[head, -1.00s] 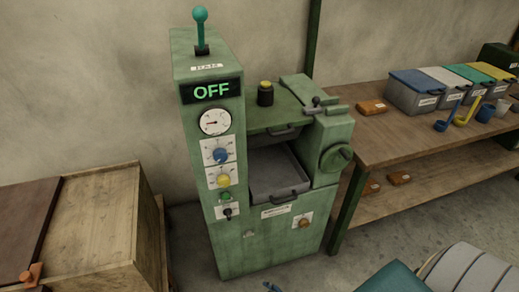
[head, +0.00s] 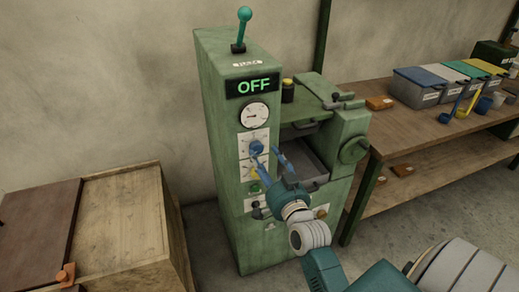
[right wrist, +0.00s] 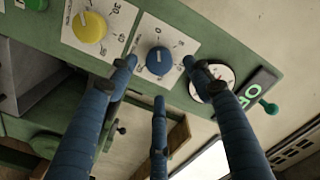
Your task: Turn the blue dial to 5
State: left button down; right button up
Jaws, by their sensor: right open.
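The blue dial (head: 256,147) sits on a white scale plate on the front of the green machine (head: 222,190), just below the round gauge. In the right wrist view the blue dial (right wrist: 159,60) has a white pointer mark near a "0"; the other numerals on its plate are hard to read. My right gripper (head: 267,154) has its blue fingers open in front of the dial. In the right wrist view, the fingers of my right gripper (right wrist: 160,66) lie spread around the dial with a gap on each side; I cannot tell whether any touches. My left gripper is out of view.
A yellow dial (right wrist: 90,27) is beside the blue one, below it on the panel. The gauge (head: 255,115) and lit OFF display (head: 253,86) are above. A wooden bench (head: 440,125) with bins stands right, a wooden crate (head: 120,220) left.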

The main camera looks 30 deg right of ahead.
aim_at(259, 150)
jog(key=shift+x, duration=2.4)
jog(key=shift+a, duration=0.1)
jog(key=c, duration=1.1)
